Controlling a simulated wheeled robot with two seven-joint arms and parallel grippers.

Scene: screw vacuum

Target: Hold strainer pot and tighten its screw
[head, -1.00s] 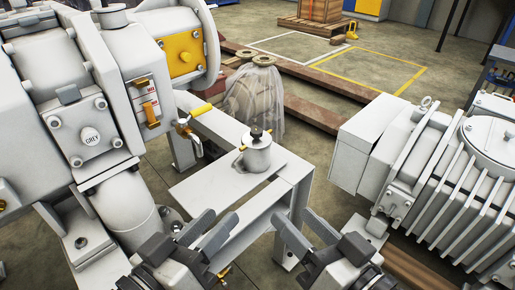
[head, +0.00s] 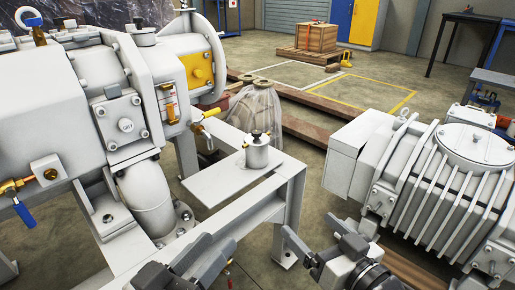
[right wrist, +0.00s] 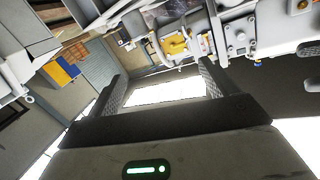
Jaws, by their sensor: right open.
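The strainer pot (head: 257,156) is a small white cylinder standing upright on a flat white plate in the middle of the head view. A dark screw knob (head: 256,134) sits on its lid, and a small brass-coloured part shows on its left side. My left gripper (head: 220,243) is at the lower edge of the head view, in front of and left of the pot, empty, its fingers apart. My right gripper (head: 311,224) is in front of and right of the pot, open and empty. Its open fingers also show in the right wrist view (right wrist: 160,76). Neither gripper touches the pot.
The white plate (head: 215,186) lies on a white frame. A large machine with a yellow cover (head: 201,68) stands left. A finned grey machine (head: 440,190) stands right. A plastic-wrapped object (head: 255,112) is behind the pot. Open floor lies between frame and right machine.

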